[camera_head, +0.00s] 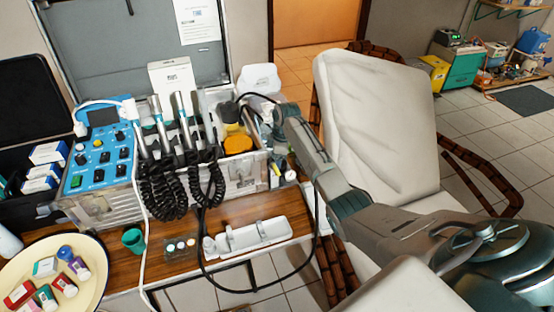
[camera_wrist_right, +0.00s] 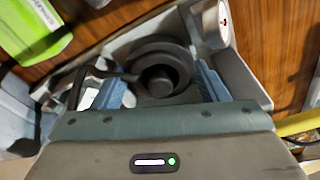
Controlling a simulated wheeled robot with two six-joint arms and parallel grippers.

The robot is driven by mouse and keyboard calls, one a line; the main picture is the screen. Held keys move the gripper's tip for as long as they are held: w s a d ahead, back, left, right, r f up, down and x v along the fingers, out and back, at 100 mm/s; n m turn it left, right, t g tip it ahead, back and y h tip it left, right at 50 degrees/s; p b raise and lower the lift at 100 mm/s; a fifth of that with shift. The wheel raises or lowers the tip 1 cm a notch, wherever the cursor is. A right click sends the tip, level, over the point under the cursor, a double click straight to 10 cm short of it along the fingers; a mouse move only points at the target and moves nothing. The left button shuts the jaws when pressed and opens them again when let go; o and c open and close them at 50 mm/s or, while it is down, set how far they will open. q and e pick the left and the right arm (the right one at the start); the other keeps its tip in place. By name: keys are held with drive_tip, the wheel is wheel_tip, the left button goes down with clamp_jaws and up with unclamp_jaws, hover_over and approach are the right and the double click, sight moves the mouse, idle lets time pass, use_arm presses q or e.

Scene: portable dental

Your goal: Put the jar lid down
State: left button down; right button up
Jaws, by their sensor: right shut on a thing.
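My right gripper (camera_head: 262,108) reaches in from the right over the right end of the dental unit's clear-sided case. In the right wrist view, a dark round lid-like piece with a raised centre (camera_wrist_right: 160,72) sits between the fingers of the right gripper (camera_wrist_right: 160,85), which is shut on it. I take this to be the jar lid. In the head view only a dark curved edge shows at the gripper's tip. My left gripper is not in view.
The wooden desk (camera_head: 190,205) carries a white holder (camera_head: 245,238), a green cup (camera_head: 134,241) and a round tray (camera_head: 98,262) with small bottles. Coiled black cords (camera_head: 165,192) and a hanging hose lie near the case. A white chair (camera_head: 375,130) stands to the right.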

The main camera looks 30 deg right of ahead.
drive_tip(key=shift+f, duration=0.25)
drive_tip(key=o, duration=0.7)
drive_tip(key=shift+r, duration=0.2)
drive_tip(key=r, duration=0.5)
drive_tip(key=d+r+b, duration=0.1)
drive_tip(key=r, duration=0.1)
drive_tip(key=shift+s+r, duration=0.3)
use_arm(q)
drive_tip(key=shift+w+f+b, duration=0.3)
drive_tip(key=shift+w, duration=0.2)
use_arm(e)
drive_tip(key=shift+s+d+r, duration=0.1)
drive_tip(key=shift+d+r, duration=0.05)
drive_tip(key=shift+r, duration=0.9)
drive_tip(key=shift+s+d+r, duration=0.1)
drive_tip(key=shift+r, duration=0.95)
